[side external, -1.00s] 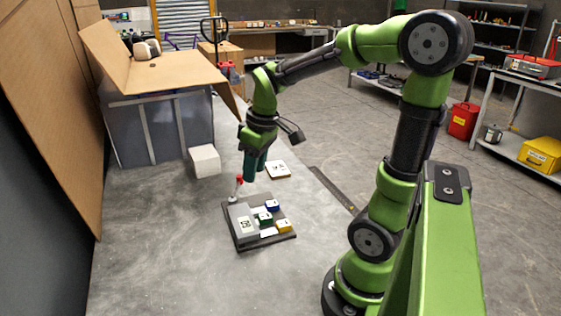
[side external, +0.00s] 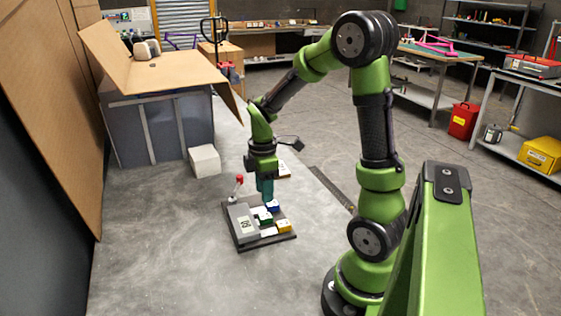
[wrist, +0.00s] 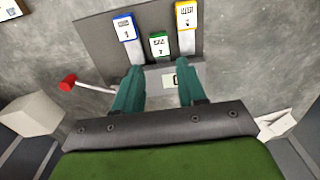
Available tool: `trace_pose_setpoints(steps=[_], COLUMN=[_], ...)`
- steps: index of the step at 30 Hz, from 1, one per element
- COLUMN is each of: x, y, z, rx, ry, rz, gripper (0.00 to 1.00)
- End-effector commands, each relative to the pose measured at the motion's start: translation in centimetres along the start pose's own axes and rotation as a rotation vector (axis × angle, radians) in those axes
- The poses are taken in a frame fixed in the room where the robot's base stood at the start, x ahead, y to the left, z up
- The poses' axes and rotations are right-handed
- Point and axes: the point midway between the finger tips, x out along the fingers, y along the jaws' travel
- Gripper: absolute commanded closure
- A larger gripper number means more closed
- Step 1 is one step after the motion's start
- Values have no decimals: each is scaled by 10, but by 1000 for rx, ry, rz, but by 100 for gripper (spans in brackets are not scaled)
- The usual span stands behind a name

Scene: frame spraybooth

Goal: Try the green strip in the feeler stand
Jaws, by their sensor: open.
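The feeler stand (side external: 243,240) is a dark plate on the floor-like grey surface, with a grey block carrying a small label or display (wrist: 172,80). The green strip (wrist: 160,44) sits in it, between the blue strip (wrist: 125,28) and the yellow strip (wrist: 186,15). The green strip also shows in the side view (side external: 265,219). My gripper (side external: 265,198) points down just above the stand, near the blue and green strips. In the wrist view my gripper (wrist: 160,66) is open, its teal fingers apart with nothing between them, and the green strip lies ahead of the gap.
A red-tipped lever (wrist: 67,83) sticks out beside the stand. A white box (side external: 205,160) stands behind it, near a large cardboard-topped bin (side external: 160,125). A small pale card or board (side external: 285,170) lies behind my gripper. The grey surface in front is clear.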

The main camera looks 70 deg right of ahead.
Motion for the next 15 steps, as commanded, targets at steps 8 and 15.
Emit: trace_pose_setpoints(steps=[8,15], x=[57,80], y=[-1,0], z=[0,0], rx=[1,2], ry=[-1,0], rz=[-5,-2], gripper=[60,60])
